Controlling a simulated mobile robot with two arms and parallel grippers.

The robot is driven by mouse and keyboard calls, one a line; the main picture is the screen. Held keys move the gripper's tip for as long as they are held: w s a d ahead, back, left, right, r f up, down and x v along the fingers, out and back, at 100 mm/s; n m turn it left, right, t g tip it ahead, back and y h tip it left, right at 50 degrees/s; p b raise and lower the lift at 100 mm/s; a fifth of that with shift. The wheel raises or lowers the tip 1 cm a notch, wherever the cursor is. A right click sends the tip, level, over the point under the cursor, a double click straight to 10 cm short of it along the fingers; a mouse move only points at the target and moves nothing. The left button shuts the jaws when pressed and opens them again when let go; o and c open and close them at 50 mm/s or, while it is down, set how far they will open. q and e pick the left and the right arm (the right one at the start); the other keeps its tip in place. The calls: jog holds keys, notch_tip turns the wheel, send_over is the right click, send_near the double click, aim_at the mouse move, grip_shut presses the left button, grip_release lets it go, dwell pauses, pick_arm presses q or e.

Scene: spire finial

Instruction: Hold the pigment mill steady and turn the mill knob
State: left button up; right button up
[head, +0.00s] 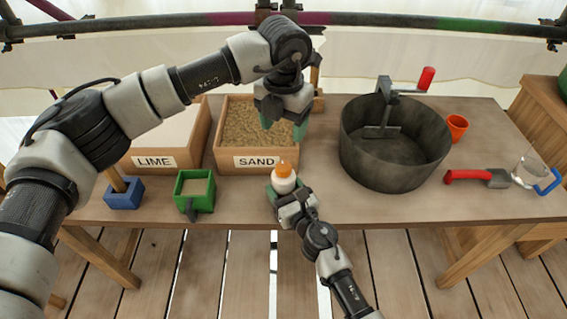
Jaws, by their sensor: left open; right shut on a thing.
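The pigment mill (283,185) is a small white body near the table's front edge, in front of the sand box. Its orange mill knob (284,168) is on top and uncovered. My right gripper (284,192) is shut on the white body from the front, and the mill looks upright. My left gripper (283,124) is open, pointing down over the right part of the sand box, behind and above the knob. It is apart from the mill.
Boxes of sand (229,158) and lime (142,162) stand behind. A green box (195,190) and a blue block (124,195) are at left. A large dark pot (392,165) with a red-handled crank stands right. A red-handled tool (470,176), orange cup (456,127) and clear jug (530,168) lie beyond.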

aim_at(283, 165)
pick_arm(q)
notch_tip(283, 165, down, 12)
jog(key=shift+r, duration=0.1)
dwell(0.4)
jog(key=c, duration=0.9)
jog(key=shift+m, duration=0.7)
jog(key=shift+c, duration=0.2)
jog(key=o, duration=0.9)
jog(key=shift+o, duration=0.2)
notch_tip(283, 165, up, 12)
